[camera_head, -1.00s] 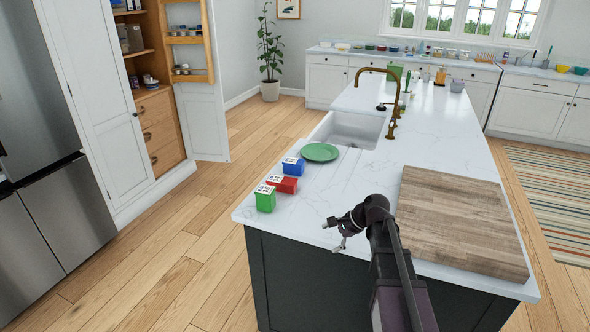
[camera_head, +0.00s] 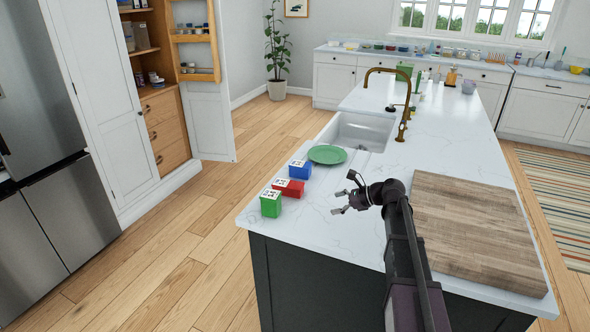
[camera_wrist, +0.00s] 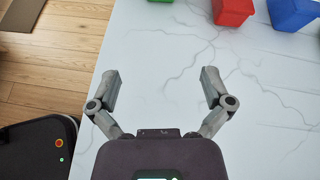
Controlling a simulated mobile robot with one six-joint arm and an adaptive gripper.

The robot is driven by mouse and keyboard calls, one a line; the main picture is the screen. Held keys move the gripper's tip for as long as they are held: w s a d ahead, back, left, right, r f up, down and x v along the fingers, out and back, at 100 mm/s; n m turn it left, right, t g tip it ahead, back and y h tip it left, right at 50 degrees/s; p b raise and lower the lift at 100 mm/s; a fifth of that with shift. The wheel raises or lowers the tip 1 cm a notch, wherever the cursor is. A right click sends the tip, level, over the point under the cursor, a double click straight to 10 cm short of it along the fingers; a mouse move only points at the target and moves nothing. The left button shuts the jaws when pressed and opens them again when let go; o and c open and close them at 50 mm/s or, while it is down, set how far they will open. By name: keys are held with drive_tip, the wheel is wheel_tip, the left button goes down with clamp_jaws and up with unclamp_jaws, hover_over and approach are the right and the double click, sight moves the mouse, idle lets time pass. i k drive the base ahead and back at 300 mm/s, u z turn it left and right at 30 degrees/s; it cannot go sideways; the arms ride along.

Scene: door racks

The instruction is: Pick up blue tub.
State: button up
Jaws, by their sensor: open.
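My gripper (camera_head: 341,202) is open and empty above the counter, to the right of and nearer than the blue tub. In the wrist view the two fingers of my gripper (camera_wrist: 160,78) are wide apart with only bare counter between them, and the tub lies beyond the right finger.
A red tub (camera_head: 290,188) sits just in front of the blue one, and a green tub (camera_head: 270,205) is nearest the counter's left edge. A green plate (camera_head: 327,154) lies behind the blue tub. A wooden board (camera_head: 475,232) is at the right. The counter between gripper and tubs is clear.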

sight(297, 168)
drive_tip(key=i, duration=0.85)
drive_tip(key=z, duration=0.05)
